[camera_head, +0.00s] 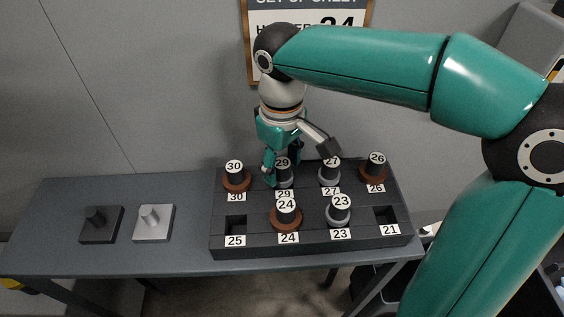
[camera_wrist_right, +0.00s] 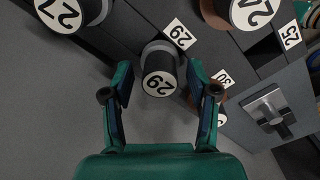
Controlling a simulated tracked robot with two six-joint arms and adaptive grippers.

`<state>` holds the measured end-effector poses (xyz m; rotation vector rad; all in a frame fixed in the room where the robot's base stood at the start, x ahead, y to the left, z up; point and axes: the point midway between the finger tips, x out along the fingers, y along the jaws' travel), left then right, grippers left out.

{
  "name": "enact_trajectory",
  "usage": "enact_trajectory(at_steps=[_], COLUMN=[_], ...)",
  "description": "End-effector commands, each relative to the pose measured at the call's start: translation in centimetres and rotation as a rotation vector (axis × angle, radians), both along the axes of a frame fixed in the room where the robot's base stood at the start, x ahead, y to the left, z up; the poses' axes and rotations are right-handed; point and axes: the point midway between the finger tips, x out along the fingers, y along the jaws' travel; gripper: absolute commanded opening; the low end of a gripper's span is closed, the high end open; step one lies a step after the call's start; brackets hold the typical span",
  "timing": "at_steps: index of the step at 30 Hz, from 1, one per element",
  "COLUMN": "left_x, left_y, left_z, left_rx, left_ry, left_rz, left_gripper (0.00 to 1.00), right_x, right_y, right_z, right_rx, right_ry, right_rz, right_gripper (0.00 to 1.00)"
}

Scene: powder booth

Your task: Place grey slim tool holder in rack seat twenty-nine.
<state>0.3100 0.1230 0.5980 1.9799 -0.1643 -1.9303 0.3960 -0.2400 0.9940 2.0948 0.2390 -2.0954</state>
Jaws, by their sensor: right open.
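The grey slim tool holder (camera_head: 285,179), with a grey collar and a black top marked 29, stands in rack seat twenty-nine, behind its 29 label (camera_head: 284,194). My right gripper (camera_head: 282,163) is above and around it with its fingers apart, and partly hides it. In the right wrist view the holder (camera_wrist_right: 160,68) shows between the open fingertips (camera_wrist_right: 158,84), with room on both sides. I cannot tell whether a finger touches it. The black rack (camera_head: 258,208) stands on the table. My left gripper is not in view.
Holders 30 (camera_head: 236,179), 27 (camera_head: 329,174) and 26 (camera_head: 374,170) stand in the back row, 24 (camera_head: 286,215) and 23 (camera_head: 339,212) in front. Seats 25 (camera_head: 236,224) and 21 (camera_head: 386,214) are empty. A black block (camera_head: 101,226) and a silver block (camera_head: 153,224) lie left.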

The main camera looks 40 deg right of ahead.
Motion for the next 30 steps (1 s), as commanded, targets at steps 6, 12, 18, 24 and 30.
enact_trajectory(at_steps=[6,12,18,24,30], left_x=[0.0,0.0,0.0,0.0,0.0], left_y=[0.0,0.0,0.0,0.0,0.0], left_z=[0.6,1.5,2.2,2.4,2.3], left_rx=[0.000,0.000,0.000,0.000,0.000], left_ry=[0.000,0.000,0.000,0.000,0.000], left_rz=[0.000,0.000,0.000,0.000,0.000], left_gripper=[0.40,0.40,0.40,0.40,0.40], right_x=[0.1,0.1,0.1,0.0,0.0], right_y=[0.1,0.1,0.1,0.1,0.1], right_z=[3.1,7.3,10.6,11.9,11.9], right_rx=[0.001,0.000,0.001,0.000,0.000], right_ry=[-0.005,-0.006,-0.004,-0.001,0.000], right_rz=[0.001,0.002,0.002,0.002,0.002], right_gripper=[0.59,0.59,0.59,0.59,0.59])
